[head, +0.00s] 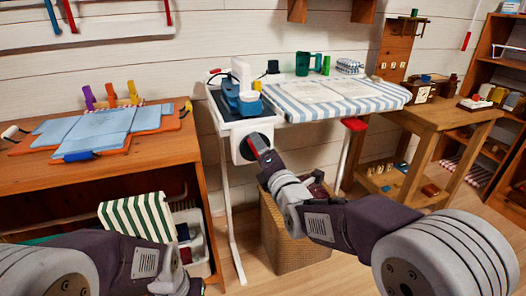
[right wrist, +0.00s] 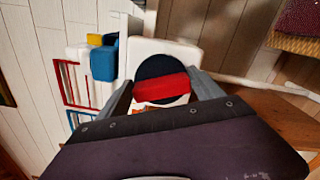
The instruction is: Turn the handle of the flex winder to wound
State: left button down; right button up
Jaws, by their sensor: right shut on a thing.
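The flex winder (head: 240,153) is a white box on the front left end of the ironing table, with a black disc and a red handle. My right gripper (head: 258,147) is at the disc, shut on the handle, and hides part of it. In the right wrist view the red handle (right wrist: 161,88) lies as a nearly level bar across the black disc (right wrist: 157,66), between the two grey fingers of my right gripper (right wrist: 165,92). My left arm shows at the lower left of the head view, but its fingertips are outside the picture.
A wicker basket (head: 290,238) stands below, close to my right arm. A wooden cabinet (head: 100,180) with folded blue cloth (head: 98,133) is at left.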

jog(key=shift+a+r+n+p, duration=0.1)
jog(key=shift+n+p, duration=0.3)
jog(key=shift+n, duration=1.3)
jog(key=shift+a+r+n+p, duration=0.1)
jog(key=shift+n+p, duration=0.3)
jog(key=shift+n, duration=1.3)
jog(key=o, duration=1.4)
jog(key=shift+c, duration=0.2)
